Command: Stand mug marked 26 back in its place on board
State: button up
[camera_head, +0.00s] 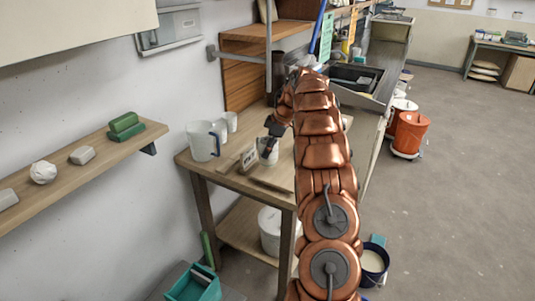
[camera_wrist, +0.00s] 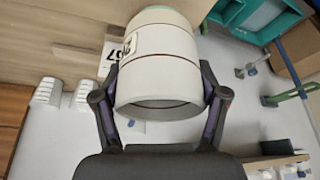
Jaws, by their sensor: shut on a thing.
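My gripper (camera_head: 270,140) reaches over the wooden table and is shut on a pale mug (camera_head: 268,153). In the wrist view my gripper's fingers (camera_wrist: 161,96) press the mug (camera_wrist: 165,65) from both sides near its dark-edged open mouth. A white label on the mug (camera_wrist: 130,46) is turned and partly cut off by the curve; it seems to bear a 2 and a 6. A light wooden board (camera_head: 270,187) lies on the tabletop by the mug. Whether the mug touches the surface beneath it, I cannot tell.
A large white jug (camera_head: 203,141) and small pale cups (camera_head: 230,121) stand further left. A wall shelf (camera_head: 75,170) holds green and grey blocks.

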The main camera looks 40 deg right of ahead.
aim_at(277, 141)
jog(key=shift+f+p, duration=0.65)
jog(key=shift+f, duration=1.05)
jog(key=shift+f, duration=0.1)
jog(key=o, duration=1.4)
jog(key=b+v, duration=0.2)
jog(key=v, duration=0.7)
jog(key=shift+d+r+b, duration=0.1)
jog(key=shift+r+b, duration=0.2)
jog(key=shift+v, duration=1.2)
jog(key=shift+r, duration=0.1)
